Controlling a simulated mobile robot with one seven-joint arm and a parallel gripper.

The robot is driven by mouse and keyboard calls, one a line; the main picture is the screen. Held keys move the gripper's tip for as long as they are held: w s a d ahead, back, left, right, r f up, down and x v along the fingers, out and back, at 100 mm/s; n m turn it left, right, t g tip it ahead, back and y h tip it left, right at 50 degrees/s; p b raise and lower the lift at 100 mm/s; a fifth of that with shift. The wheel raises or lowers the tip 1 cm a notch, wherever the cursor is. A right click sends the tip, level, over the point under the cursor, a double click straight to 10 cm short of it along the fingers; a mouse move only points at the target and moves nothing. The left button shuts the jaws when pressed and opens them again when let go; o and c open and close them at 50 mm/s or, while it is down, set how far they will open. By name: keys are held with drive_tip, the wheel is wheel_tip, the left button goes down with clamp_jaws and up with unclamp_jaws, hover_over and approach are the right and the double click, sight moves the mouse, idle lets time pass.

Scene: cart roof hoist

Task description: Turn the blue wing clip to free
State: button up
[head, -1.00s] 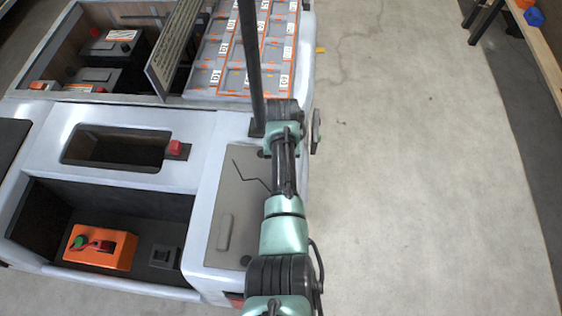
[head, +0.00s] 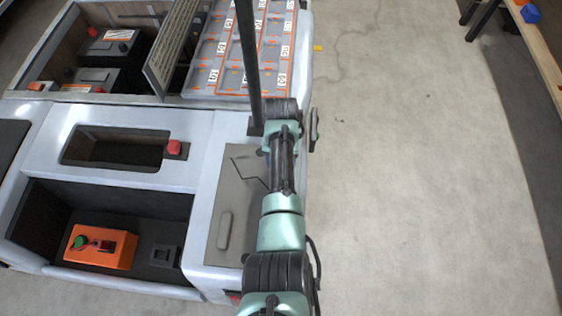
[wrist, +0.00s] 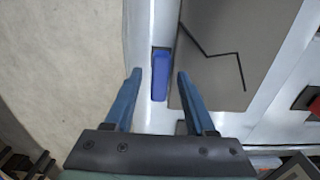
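The blue wing clip (wrist: 160,75) shows in the wrist view as a narrow upright bar on the pale cart body, close to the left edge of a grey panel (wrist: 225,50). My gripper (wrist: 158,73) is open. Its two blue fingers stand on either side of the clip, with a visible gap at each side. I cannot tell how far the fingertips are above the cart surface. In the head view my arm hides the gripper and the clip.
In the head view the white cart (head: 215,120) fills the left side. A dark upright post (head: 250,60) stands beside my arm. An orange box (head: 118,250) sits in the lower bay. Open floor (head: 420,170) lies right, with a bench (head: 545,60) beyond.

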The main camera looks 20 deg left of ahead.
wheel_tip(320, 180, up, 13)
drive_tip(key=p, duration=0.2)
drive_tip(key=shift+p, duration=0.4)
idle(0.5)
